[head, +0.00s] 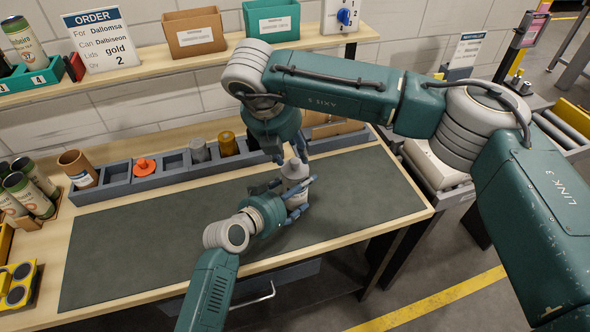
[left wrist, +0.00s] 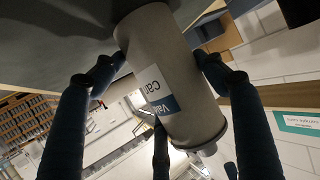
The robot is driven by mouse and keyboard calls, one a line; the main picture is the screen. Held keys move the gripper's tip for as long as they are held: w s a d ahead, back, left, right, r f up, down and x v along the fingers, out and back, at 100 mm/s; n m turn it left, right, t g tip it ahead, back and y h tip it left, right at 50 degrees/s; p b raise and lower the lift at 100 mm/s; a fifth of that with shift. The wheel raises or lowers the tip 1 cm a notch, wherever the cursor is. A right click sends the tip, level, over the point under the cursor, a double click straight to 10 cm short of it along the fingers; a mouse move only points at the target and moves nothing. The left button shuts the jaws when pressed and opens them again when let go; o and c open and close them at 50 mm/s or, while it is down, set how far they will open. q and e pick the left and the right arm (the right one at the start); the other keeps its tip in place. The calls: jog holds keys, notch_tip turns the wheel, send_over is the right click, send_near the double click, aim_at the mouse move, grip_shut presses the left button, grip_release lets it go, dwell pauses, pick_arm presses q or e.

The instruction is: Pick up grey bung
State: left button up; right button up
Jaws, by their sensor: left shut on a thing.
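My left gripper (head: 285,200) is shut on a pale grey can (head: 295,172), upright over the dark mat. In the left wrist view, its fingers (left wrist: 155,85) close around the can (left wrist: 165,55), which carries a white and blue label. A small grey knob-like piece (left wrist: 204,150) shows at the can's end; I cannot tell whether it is a bung or the can's neck. My right gripper (head: 288,150) points down close above the can; its jaw state is unclear. A grey cylindrical piece (head: 199,150) stands in the tray, possibly a bung.
The compartment tray (head: 118,172) also holds an orange piece (head: 144,167) and a gold cylinder (head: 227,144). A brown cup (head: 78,168) and several green cans (head: 32,180) stand at left. The mat (head: 130,250) is clear at left. An order card (head: 100,40) stands on the shelf.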

aim_at(295, 161)
jog(key=x, duration=0.4)
jog(key=shift+w+a+f, duration=0.1)
jog(key=shift+w+f, duration=0.05)
jog(key=shift+f, duration=0.15)
jog(key=c, duration=0.8)
jog(key=shift+c, duration=0.2)
jog(key=shift+r, duration=0.1)
notch_tip(295, 161, up, 10)
pick_arm(q)
jog(key=o, duration=1.3)
jog(key=shift+c, duration=0.2)
